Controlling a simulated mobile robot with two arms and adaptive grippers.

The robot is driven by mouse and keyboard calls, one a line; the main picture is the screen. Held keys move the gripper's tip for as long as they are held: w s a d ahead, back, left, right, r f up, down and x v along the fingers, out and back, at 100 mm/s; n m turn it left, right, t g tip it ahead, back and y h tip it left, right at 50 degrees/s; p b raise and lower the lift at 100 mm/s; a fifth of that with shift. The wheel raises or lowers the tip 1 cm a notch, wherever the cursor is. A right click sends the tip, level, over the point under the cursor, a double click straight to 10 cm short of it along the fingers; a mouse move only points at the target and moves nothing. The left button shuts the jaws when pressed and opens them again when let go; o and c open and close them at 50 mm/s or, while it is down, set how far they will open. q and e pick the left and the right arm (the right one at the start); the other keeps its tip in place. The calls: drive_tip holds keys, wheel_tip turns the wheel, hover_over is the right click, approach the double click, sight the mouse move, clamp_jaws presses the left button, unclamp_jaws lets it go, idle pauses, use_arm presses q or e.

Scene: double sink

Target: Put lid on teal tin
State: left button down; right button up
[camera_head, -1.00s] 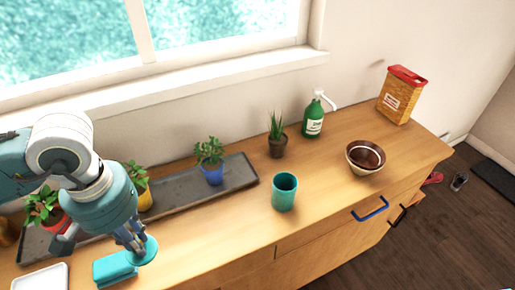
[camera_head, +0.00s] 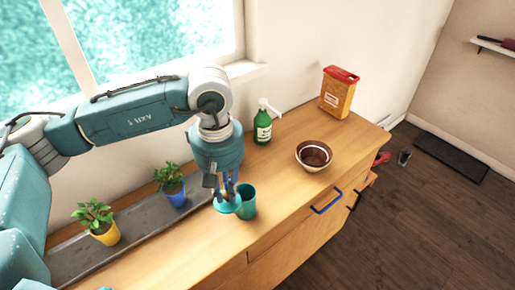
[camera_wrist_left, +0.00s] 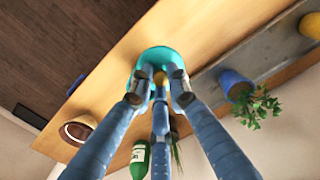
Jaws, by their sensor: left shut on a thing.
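The teal tin (camera_head: 248,207) stands upright on the wooden counter, its upper left side partly covered by the lid and gripper. My left gripper (camera_head: 229,192) is shut on the round teal lid (camera_head: 224,207), which is beside the tin's rim on its left in the head view. I cannot tell whether lid and tin touch. In the left wrist view the fingers (camera_wrist_left: 160,80) close on the lid (camera_wrist_left: 157,55), and the tin cannot be made out there. My right gripper is not in view.
A blue-potted plant (camera_head: 171,184) and a yellow-potted plant (camera_head: 98,222) stand on the grey tray (camera_head: 140,228). A green soap bottle (camera_head: 262,128) stands behind the tin. A brown bowl (camera_head: 313,156) and an orange box (camera_head: 337,93) are to the right. Counter between tin and bowl is clear.

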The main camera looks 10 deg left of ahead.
use_arm(q)
drive_tip(key=w+d+r+n+p, duration=0.2)
drive_tip(key=w+r+n+p, duration=0.15)
drive_tip(key=w+n, duration=0.35)
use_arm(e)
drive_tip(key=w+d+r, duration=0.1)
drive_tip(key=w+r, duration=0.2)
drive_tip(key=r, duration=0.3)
use_arm(q)
wheel_tip(320, 180, down, 7)
drive_tip(key=b, duration=0.3)
drive_tip(key=shift+s+d+r+n+b, duration=0.15)
drive_tip(key=shift+s+d+n+b, duration=0.1)
drive_tip(key=shift+n+b, duration=0.05)
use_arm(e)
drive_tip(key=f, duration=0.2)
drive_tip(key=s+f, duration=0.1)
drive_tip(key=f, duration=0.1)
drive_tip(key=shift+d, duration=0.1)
use_arm(q)
drive_tip(key=shift+b, duration=0.7)
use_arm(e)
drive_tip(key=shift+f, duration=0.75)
use_arm(q)
drive_tip(key=shift+f+b, duration=0.2)
drive_tip(key=shift+b, duration=0.65)
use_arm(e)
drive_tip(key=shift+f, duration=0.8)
